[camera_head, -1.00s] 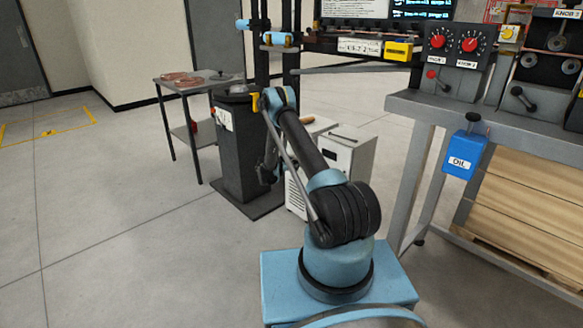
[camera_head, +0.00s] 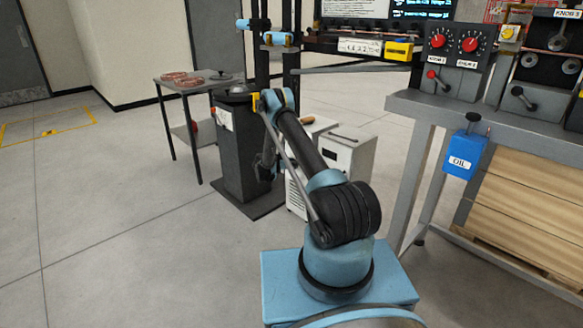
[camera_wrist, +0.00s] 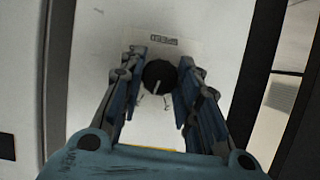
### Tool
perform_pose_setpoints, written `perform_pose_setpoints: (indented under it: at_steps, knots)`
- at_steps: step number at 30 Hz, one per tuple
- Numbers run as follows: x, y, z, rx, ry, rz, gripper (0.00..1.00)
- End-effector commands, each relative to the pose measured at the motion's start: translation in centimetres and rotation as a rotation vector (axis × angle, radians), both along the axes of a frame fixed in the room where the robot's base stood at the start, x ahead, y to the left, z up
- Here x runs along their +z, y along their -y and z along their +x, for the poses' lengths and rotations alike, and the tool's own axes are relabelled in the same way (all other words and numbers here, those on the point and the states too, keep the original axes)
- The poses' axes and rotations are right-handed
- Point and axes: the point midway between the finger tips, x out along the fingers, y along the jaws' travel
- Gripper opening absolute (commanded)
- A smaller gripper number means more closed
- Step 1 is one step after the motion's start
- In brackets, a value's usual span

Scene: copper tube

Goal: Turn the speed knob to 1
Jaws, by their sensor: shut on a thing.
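A round black knob (camera_wrist: 160,75) with a pale pointer line sits on a light panel in the wrist view. The pointer aims down and slightly left. A small label (camera_wrist: 166,41) is above the knob, too blurred to read well. My gripper (camera_wrist: 160,80) has its two fingers on either side of the knob, shut on it. In the head view my arm reaches away toward the machine, and its gripper and this knob are hidden there.
A control box with two red knobs (camera_head: 437,41) (camera_head: 469,45) stands on the grey bench (camera_head: 430,106) at right. A white cabinet (camera_head: 348,158) and a small table (camera_head: 190,84) stand behind my arm. Open floor lies to the left.

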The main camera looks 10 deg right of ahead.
Motion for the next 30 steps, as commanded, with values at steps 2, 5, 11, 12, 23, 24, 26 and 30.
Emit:
perform_pose_setpoints:
  at_steps: [2, 5, 11, 12, 23, 24, 26, 30]
  knots:
    - [-0.07, 0.07, -0.01, -0.004, -0.057, -0.040, 0.06]
    - [-0.07, 0.05, 0.03, -0.004, -0.133, -0.096, 0.06]
    - [-0.12, 0.07, 0.11, -0.005, -0.282, -0.204, 0.06]
    - [-0.11, 0.07, 0.14, -0.005, -0.310, -0.225, 0.06]
    - [-0.19, 0.01, 0.23, -0.004, -0.501, -0.363, 0.06]
    - [-0.20, 0.02, 0.23, -0.005, -0.516, -0.373, 0.06]
    - [-0.20, 0.01, 0.24, -0.003, -0.533, -0.385, 0.06]
    - [-0.19, 0.02, 0.24, -0.004, -0.561, -0.406, 0.06]
